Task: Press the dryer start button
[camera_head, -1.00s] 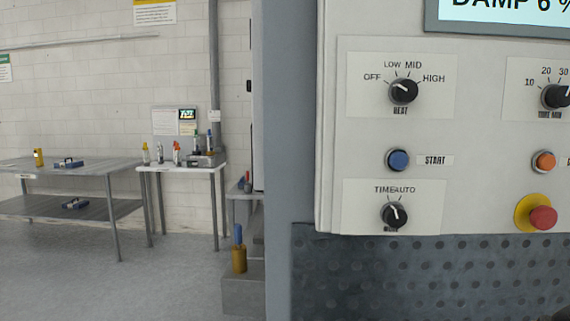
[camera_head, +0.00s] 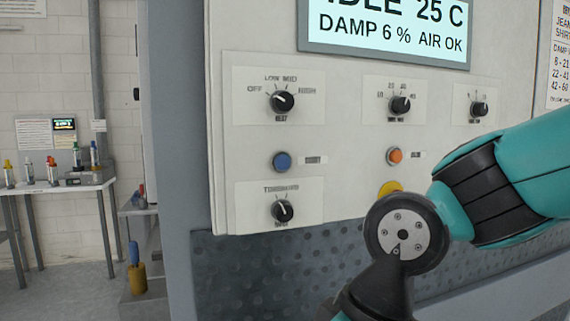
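The start button (camera_head: 282,161) is a round blue button on the light grey dryer panel (camera_head: 350,150), with a small label to its right that reads START in the earlier frame. Nothing covers it. My arm, teal and black, comes in from the right and bends down in front of the lower right of the panel. My gripper is outside the picture, so I cannot see its fingers or its distance from the button.
The heat knob (camera_head: 282,102) is above the button and a mode knob (camera_head: 282,210) below. An orange button (camera_head: 394,155) is to the right. My arm partly covers a yellow-based button (camera_head: 390,188). The display (camera_head: 390,30) reads IDLE 25 C, DAMP 6 %, AIR OK.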

